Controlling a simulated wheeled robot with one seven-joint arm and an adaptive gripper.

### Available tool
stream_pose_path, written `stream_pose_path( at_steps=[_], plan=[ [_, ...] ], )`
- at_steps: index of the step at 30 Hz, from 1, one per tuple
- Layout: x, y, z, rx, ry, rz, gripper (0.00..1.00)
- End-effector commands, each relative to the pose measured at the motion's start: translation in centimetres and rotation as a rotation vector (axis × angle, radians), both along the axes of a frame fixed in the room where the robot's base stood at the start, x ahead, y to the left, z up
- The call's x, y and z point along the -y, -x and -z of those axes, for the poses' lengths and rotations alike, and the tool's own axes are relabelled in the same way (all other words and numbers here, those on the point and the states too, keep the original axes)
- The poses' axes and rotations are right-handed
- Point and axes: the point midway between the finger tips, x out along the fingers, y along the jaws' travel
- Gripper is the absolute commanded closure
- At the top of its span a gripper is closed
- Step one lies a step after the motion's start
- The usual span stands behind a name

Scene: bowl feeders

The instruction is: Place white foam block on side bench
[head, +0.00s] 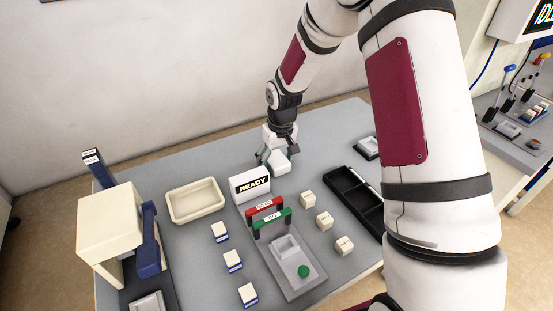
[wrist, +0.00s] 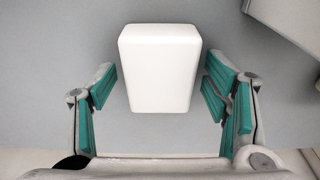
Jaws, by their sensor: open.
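The white foam block (wrist: 160,68) stands out between the open fingers of my gripper (wrist: 163,95) in the wrist view, with a gap on both sides. Its lower end lies nearest the gripper. In the head view the block (head: 281,161) is on the grey bench (head: 335,128), behind the READY sign, directly under my gripper (head: 277,152). My gripper is open, with green pads on its fingers, and does not touch the block. The side bench (head: 505,150) seems to be the separate one at the right, partly cut off and partly hidden by my arm.
The READY sign (head: 250,184) stands close in front of the block. A cream tray (head: 195,201), a black divided tray (head: 357,201), several small cubes and a fixture with a green button (head: 303,271) occupy the bench. The back right of the bench is mostly clear.

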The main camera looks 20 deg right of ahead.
Motion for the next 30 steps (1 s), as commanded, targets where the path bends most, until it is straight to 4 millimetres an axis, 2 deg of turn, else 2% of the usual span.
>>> stream_pose_path(
  at_steps=[5, 15, 21, 30],
  plan=[
    [0.1, 0.1, -1.2, 0.002, 0.001, 0.0, 0.31],
    [0.3, 1.0, -7.9, 0.005, 0.001, 0.0, 0.31],
    [0.3, 1.5, -10.9, 0.003, 0.0, 0.001, 0.31],
    [0.3, 1.8, -12.2, 0.0, 0.0, -0.001, 0.31]
  ],
)
